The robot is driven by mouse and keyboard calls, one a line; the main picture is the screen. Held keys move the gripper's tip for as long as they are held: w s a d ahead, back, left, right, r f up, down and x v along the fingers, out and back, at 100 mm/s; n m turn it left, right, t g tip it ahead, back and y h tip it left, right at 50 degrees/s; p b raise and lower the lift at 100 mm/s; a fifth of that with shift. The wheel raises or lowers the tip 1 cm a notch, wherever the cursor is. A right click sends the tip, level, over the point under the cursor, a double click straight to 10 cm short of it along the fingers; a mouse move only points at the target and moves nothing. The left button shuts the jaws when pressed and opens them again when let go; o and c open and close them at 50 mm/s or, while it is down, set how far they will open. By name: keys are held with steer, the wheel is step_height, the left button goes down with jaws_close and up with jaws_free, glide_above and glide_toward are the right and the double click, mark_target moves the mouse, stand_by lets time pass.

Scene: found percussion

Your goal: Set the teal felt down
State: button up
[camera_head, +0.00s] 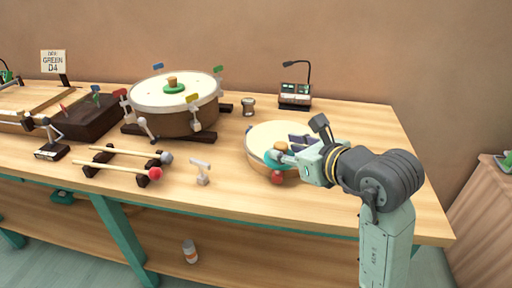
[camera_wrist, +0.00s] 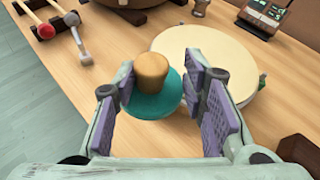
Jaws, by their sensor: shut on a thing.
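The teal felt (camera_wrist: 150,104) is a round teal pad with a tan cork-like knob (camera_wrist: 152,70) on top. My gripper (camera_wrist: 161,88) is shut on it, with purple-padded fingers on both sides. In the head view the felt (camera_head: 273,162) shows at the near side of the small cream-topped drum (camera_head: 262,135), with my gripper (camera_head: 284,157) coming in from the right. In the wrist view it overlaps the left edge of the drum (camera_wrist: 232,60). I cannot tell whether it touches the drum head or hangs above it. Its underside is hidden.
A large drum (camera_head: 148,93) with a green felt (camera_head: 173,88) on it stands at the back left. Bare bench (camera_head: 225,200) lies in front.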

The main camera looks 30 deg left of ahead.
steer(key=shift+s+a, duration=0.1)
steer(key=shift+a, duration=0.3)
steer(key=p, duration=0.4)
glide_above(290, 130)
steer(key=s+d, duration=0.2)
steer(key=s, duration=0.4)
steer(key=shift+s+f, duration=0.1)
steer(key=shift+f, duration=0.6)
steer(key=f, duration=0.2)
steer(key=shift+w+a+f, duration=0.1)
steer(key=shift+w+f, duration=0.2)
steer(key=shift+f, duration=0.55)
steer(key=shift+f, duration=0.1)
steer(key=shift+f, duration=0.15)
steer(key=o, duration=1.2)
steer(key=shift+c, duration=0.2)
